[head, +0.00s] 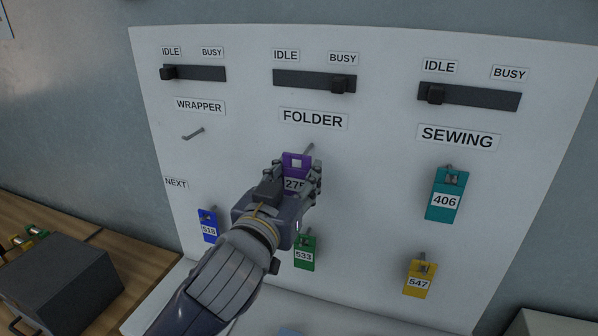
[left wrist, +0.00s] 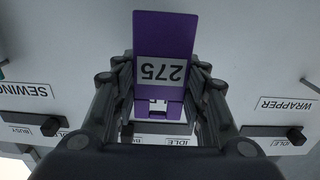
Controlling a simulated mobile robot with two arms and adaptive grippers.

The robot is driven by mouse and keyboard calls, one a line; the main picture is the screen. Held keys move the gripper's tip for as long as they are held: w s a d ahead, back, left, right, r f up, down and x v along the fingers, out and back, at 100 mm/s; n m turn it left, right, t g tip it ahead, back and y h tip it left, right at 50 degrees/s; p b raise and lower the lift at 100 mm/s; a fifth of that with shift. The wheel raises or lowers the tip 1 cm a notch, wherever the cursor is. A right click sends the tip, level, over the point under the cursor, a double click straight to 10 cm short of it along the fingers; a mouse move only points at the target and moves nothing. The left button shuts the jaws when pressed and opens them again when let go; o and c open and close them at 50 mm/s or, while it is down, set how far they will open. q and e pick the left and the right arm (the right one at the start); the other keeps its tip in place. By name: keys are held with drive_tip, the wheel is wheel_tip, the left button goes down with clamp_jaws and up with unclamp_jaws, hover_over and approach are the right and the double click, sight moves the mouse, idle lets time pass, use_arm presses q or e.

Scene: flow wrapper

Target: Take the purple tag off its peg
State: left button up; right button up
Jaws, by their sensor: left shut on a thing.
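The purple tag (head: 297,160), numbered 275, is between the fingers of my left gripper (head: 298,176), in front of the board under the FOLDER label. My left gripper is shut on it. In the left wrist view the purple tag (left wrist: 165,35) appears upside down between the fingers, its slot end toward the bottom of the picture. The FOLDER peg (head: 309,149) sticks out just above and right of the tag in the head view. The slot looks pale, and I see no peg passing through it. My right gripper is not in view.
A blue tag 518 (head: 208,227), a green tag 533 (head: 305,258), a yellow tag 547 (head: 420,278) and a teal tag 406 (head: 445,205) hang on the board (head: 370,200). The WRAPPER peg (head: 194,133) is bare. A dark box (head: 62,275) stands at the left.

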sight(295, 178)
use_arm(q)
drive_tip(key=shift+p+v, duration=0.3)
drive_tip(key=shift+v, duration=1.8)
drive_tip(key=s+a+f+n+y+b, duration=0.1)
drive_tip(key=s+a+f+y+b, duration=0.1)
drive_tip(key=a+f, duration=0.3)
drive_tip(key=s+a+f+n+y+b, duration=0.1)
drive_tip(key=a+f, duration=0.4)
drive_tip(key=f, duration=0.7)
drive_tip(key=s+a+f+n+y+b, duration=0.1)
drive_tip(key=s+a+f+y+b, duration=0.1)
drive_tip(key=a+f, duration=0.4)
wheel_tip(295, 178, down, 2)
drive_tip(key=shift+s+f+n+t+y+b, duration=0.2)
drive_tip(key=shift+s+n+t+y+b, duration=0.15)
drive_tip(key=shift+s+b, duration=0.7)
